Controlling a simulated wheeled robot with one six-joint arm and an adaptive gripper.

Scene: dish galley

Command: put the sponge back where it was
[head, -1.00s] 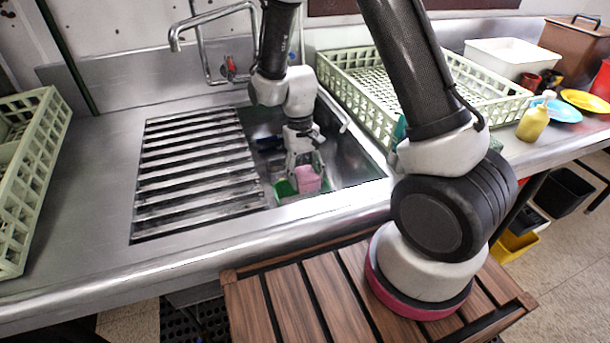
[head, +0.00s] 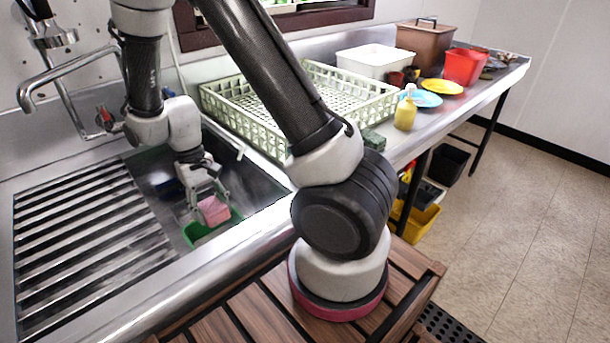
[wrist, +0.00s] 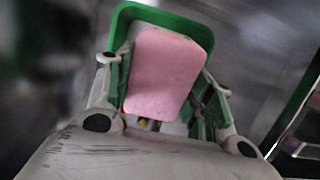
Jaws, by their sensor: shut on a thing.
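A pink sponge (head: 213,210) is between the fingers of my gripper (head: 208,200), which is shut on it. In the wrist view the sponge (wrist: 168,72) fills the space between the two fingers. A green tub (head: 196,234) is in the sink basin, below and around the sponge in the head view. Its green rim (wrist: 130,14) shows behind the sponge in the wrist view. I cannot tell whether the sponge touches the tub.
A slatted metal rack (head: 85,245) covers the left part of the sink (head: 262,188). A faucet (head: 60,75) stands behind. A pale green dish rack (head: 245,125) is to the right. A yellow bottle (head: 405,112), blue plate (head: 425,99) and red bin (head: 464,68) stand farther along the counter.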

